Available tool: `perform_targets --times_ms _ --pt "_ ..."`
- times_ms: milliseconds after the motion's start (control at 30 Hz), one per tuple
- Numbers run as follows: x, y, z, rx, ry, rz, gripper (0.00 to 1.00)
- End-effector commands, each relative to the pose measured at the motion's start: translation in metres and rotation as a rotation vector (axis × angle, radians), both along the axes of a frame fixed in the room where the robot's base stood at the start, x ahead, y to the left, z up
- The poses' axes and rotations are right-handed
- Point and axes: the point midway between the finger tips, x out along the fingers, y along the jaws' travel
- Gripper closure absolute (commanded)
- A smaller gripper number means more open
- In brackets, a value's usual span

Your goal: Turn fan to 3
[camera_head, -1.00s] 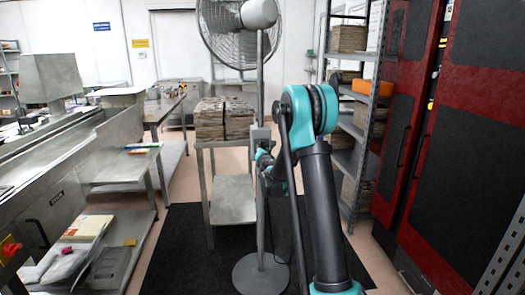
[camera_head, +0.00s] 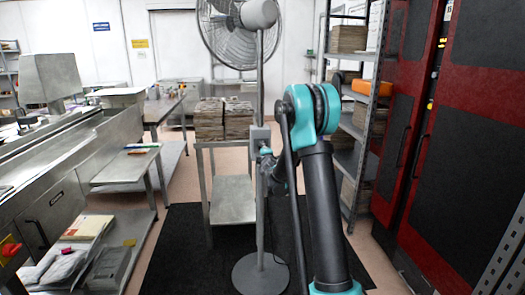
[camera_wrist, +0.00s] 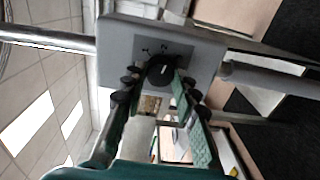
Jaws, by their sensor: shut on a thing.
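The pedestal fan (camera_head: 232,28) stands on a round grey base (camera_head: 260,273) in front of me, with its wire cage at the top of the pole. A grey control box (camera_head: 260,136) is on its pole. In the wrist view the control box (camera_wrist: 206,50) carries a black round knob (camera_wrist: 161,72) with a light pointer mark and a few dial marks, too small to read. My gripper (camera_wrist: 160,82) has its fingers on both sides of the knob, shut on it. In the head view my gripper is mostly hidden behind my arm.
A small table (camera_head: 232,205) with stacked blocks (camera_head: 223,120) stands just behind the fan. Shelving (camera_head: 357,140) and red-framed dark cabinets (camera_head: 480,150) are on the right. A metal machine bench (camera_head: 60,185) is on the left. A dark mat (camera_head: 185,250) lies under the fan.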

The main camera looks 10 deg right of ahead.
Motion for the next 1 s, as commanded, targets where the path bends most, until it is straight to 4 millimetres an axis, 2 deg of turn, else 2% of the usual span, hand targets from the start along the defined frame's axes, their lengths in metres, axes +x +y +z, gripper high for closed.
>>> perform_targets --times_ms 500,1000 --pt "-0.0002 -0.0018 -0.0014 0.431 0.001 -0.003 1.00" --pt "-0.0004 -0.0018 -0.0021 0.591 0.002 -0.003 1.00"
